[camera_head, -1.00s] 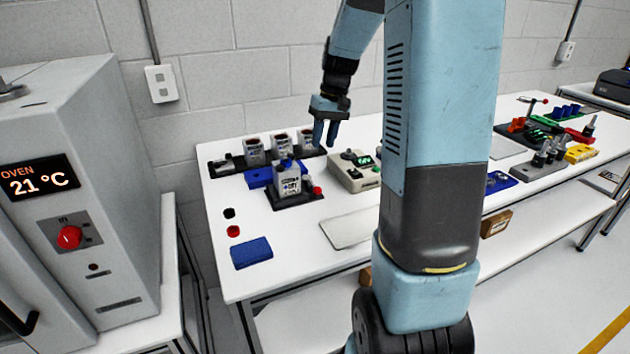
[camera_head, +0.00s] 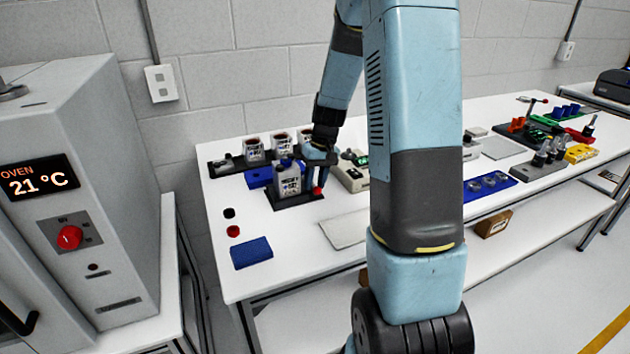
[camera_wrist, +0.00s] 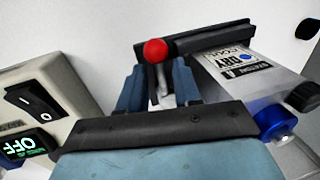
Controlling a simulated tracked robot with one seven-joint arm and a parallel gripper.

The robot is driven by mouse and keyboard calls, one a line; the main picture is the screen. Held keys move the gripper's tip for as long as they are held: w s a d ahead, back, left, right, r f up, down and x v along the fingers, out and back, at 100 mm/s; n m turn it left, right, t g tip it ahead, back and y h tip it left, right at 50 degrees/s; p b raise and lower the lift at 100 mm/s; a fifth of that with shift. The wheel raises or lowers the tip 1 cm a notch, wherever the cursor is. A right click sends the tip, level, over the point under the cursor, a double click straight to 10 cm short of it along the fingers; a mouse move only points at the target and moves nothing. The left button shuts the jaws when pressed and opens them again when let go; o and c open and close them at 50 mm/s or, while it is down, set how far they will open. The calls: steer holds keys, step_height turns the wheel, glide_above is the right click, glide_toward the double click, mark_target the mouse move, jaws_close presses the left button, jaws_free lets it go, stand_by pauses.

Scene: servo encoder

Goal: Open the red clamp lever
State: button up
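The red clamp lever has a round red knob (camera_head: 318,191) and sits at the right of a dark fixture base (camera_head: 290,205). In the wrist view its red knob (camera_wrist: 155,52) tops a pale metal stem that runs down between my fingers. The fixture holds a grey labelled unit (camera_head: 288,180) with a blue part, which also shows in the wrist view (camera_wrist: 235,72). My gripper (camera_head: 318,175) is down over the lever, its blue fingers (camera_wrist: 158,88) apart on either side of the stem. Finger contact with the stem cannot be told.
A control box with a rocker switch and an OFF display (camera_wrist: 45,110) stands close beside my gripper. A row of grey units (camera_head: 255,150) stands behind the fixture. A blue block (camera_head: 251,252) lies at the front left. A pale flat plate (camera_head: 345,230) lies in front.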

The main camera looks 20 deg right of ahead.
jaws_close()
stand_by(0.3)
steer(key=shift+f, duration=0.1)
stand_by(1.1)
